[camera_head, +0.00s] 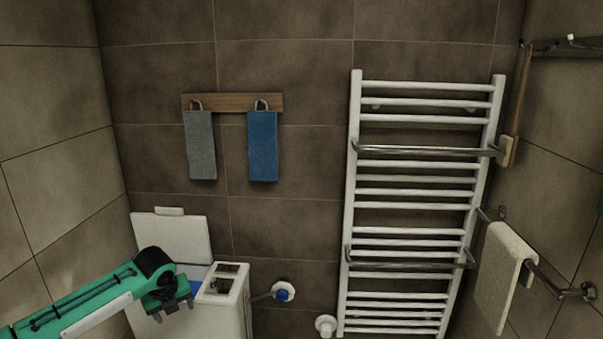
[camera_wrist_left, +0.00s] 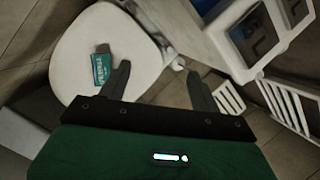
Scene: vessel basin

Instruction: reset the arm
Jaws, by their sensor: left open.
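My left arm is green and black and comes in from the lower left in the head view. Its gripper (camera_head: 174,303) is beside the white fixture with a raised lid (camera_head: 172,237). In the left wrist view the gripper (camera_wrist_left: 160,85) has its two dark fingers spread wide apart, with nothing held between them. Beyond the fingers is a rounded white surface (camera_wrist_left: 88,38) with a small teal packet (camera_wrist_left: 101,70) lying on it. I cannot tell the distance to it. My right gripper is in neither view.
A white towel radiator (camera_head: 415,195) stands against the tiled back wall. A grey towel (camera_head: 200,145) and a blue towel (camera_head: 262,146) hang from a wooden rack. A pale towel (camera_head: 503,275) hangs on a rail at the right. The air between arm and radiator looks clear.

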